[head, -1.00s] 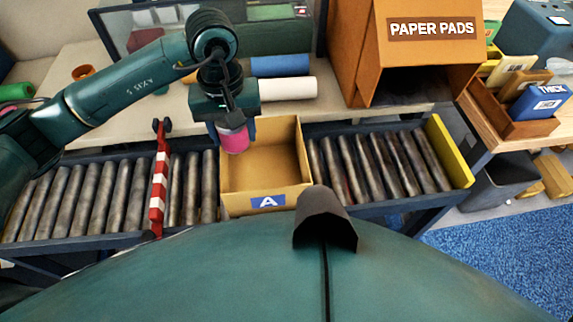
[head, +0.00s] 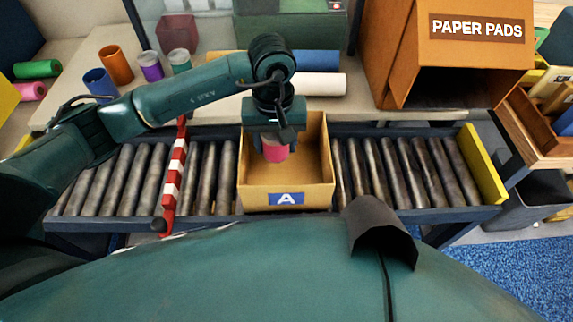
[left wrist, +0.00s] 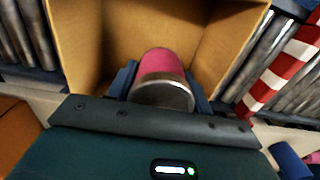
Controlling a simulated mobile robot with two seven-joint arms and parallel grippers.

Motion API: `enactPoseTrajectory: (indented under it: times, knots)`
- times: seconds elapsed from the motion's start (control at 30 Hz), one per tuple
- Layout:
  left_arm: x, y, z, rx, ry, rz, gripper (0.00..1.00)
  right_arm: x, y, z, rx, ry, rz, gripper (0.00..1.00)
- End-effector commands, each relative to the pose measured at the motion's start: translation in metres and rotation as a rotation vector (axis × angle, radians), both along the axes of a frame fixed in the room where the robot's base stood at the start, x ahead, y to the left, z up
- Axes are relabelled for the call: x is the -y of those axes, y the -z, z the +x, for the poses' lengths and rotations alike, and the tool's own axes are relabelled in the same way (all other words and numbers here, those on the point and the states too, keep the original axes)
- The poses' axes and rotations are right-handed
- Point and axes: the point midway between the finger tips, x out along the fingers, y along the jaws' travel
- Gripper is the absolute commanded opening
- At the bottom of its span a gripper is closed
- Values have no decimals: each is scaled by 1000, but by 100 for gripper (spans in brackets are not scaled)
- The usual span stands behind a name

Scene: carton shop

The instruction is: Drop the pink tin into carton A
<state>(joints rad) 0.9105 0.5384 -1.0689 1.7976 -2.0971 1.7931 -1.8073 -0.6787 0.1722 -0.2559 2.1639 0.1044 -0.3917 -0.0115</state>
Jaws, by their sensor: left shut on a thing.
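The pink tin (head: 276,152) is held by my left gripper (head: 274,146), which is shut on it. In the head view both are over carton A (head: 287,198), an open yellow-brown box with a blue "A" label on its front. The left wrist view shows the pink tin (left wrist: 162,68) with a metal end, between the two fingers, with the carton's inner walls (left wrist: 120,30) around and beyond it. The tin's exact height above the carton floor cannot be told. My right gripper is not in view.
Carton A stands on a roller conveyor (head: 400,170). A red-and-white striped bar (head: 174,180) crosses the rollers at its left. An orange "PAPER PADS" box (head: 390,60) stands behind right. White and blue rolls (head: 320,84) lie behind the carton. Several coloured tins stand at the back left.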

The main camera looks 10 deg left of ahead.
Motion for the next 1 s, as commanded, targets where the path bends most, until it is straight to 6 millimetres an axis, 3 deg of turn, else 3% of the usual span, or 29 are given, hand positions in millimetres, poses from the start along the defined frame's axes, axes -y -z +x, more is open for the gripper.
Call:
enactPoseTrajectory:
  times: [0.17,0.2,0.5,0.77,1.0]
  knots:
    - [0,0,0,0,0,-1,25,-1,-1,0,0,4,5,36]
    - [0,0,0,0,1,-1,52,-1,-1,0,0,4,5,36]
    - [0,0,0,0,1,0,76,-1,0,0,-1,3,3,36]
    - [0,-2,0,0,1,0,76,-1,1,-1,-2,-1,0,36]
    - [0,-36,1,5,2,-1,76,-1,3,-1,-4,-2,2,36]
